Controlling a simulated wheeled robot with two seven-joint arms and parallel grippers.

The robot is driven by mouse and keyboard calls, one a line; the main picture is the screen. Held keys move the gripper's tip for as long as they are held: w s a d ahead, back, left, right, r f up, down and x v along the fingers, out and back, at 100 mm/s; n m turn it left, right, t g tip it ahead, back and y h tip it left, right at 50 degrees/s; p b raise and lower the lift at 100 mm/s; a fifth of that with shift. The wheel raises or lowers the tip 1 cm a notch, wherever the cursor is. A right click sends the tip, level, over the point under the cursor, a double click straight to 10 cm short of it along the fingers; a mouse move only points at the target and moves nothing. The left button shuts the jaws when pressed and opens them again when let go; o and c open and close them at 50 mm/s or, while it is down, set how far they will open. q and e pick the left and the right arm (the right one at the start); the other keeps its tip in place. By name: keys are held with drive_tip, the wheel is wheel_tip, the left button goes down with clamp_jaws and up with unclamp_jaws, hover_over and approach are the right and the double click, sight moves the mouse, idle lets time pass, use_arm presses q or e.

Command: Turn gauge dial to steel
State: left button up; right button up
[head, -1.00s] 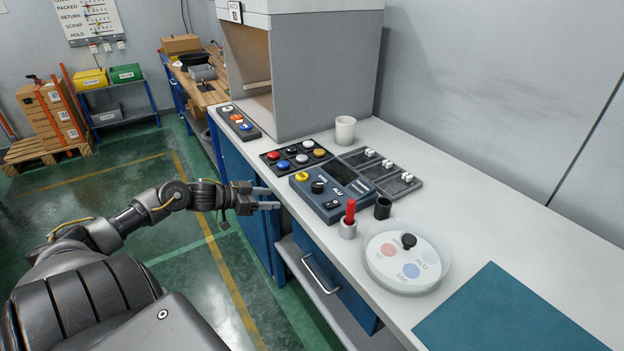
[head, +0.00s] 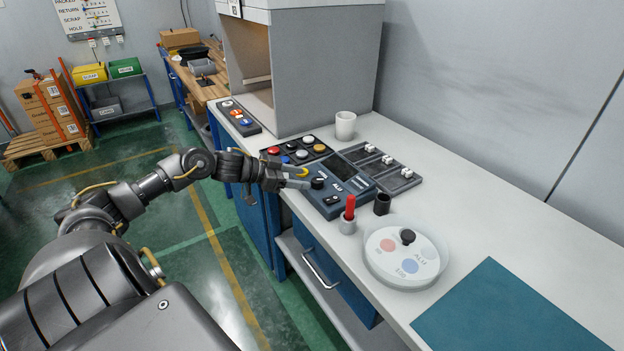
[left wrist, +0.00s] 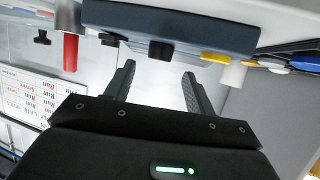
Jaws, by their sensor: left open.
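The blue gauge box (head: 333,203) lies on the white bench, with a black dial (head: 318,183) on its top face beside an "ALU" label. A second label near the dial is too small to read, and I cannot tell which way the dial points. My left gripper (head: 306,178) is open and empty at the box's near left side, its fingertips just short of the dial and partly over the yellow button. In the left wrist view the box (left wrist: 180,22) shows at the top, with the dial (left wrist: 162,50) beyond and between the open fingers. My right gripper is not in view.
Button trays (head: 290,163) and a white mug (head: 345,125) lie behind. A teal mat (head: 500,310) is at front right.

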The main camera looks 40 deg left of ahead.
sight(315, 180)
use_arm(q)
drive_tip(key=shift+p+x, duration=0.35)
drive_tip(key=shift+x, duration=2.2)
